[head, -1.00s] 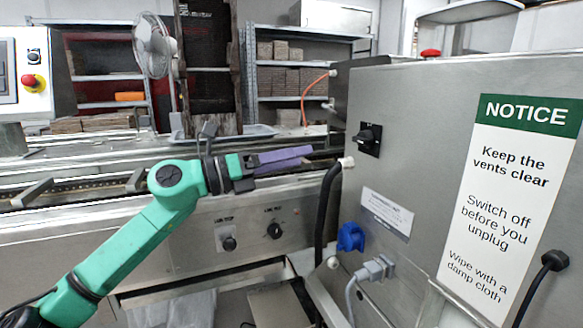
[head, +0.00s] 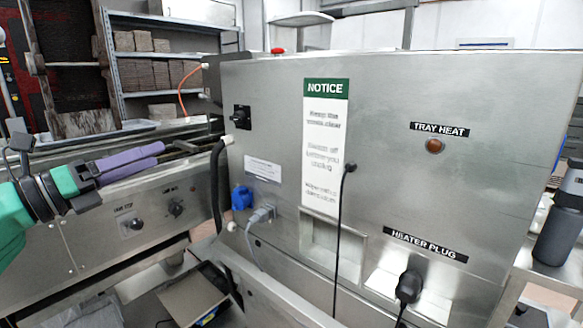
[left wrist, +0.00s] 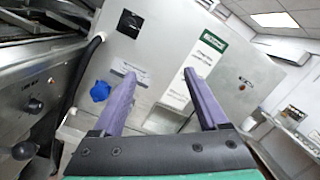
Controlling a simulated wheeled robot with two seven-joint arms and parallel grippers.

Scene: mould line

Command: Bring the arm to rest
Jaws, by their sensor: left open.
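My left arm, green with a dark wrist, comes in from the left in the head view. Its gripper (head: 132,161) has purple fingers that point right, in front of the conveyor line and left of the steel cabinet. In the left wrist view the two fingers (left wrist: 160,98) stand wide apart with nothing between them, so the gripper is open and empty. Beyond them is the cabinet's front (left wrist: 165,62), which appears apart from the fingers. My right gripper is not in view.
The steel cabinet (head: 385,150) fills the middle and right. It bears a notice (head: 325,145), a rotary switch (head: 242,117), a blue plug (head: 241,198), a black heater plug (head: 408,287) and hanging cables. A dark bottle (head: 556,236) stands far right. Shelves with bricks stand at the back left.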

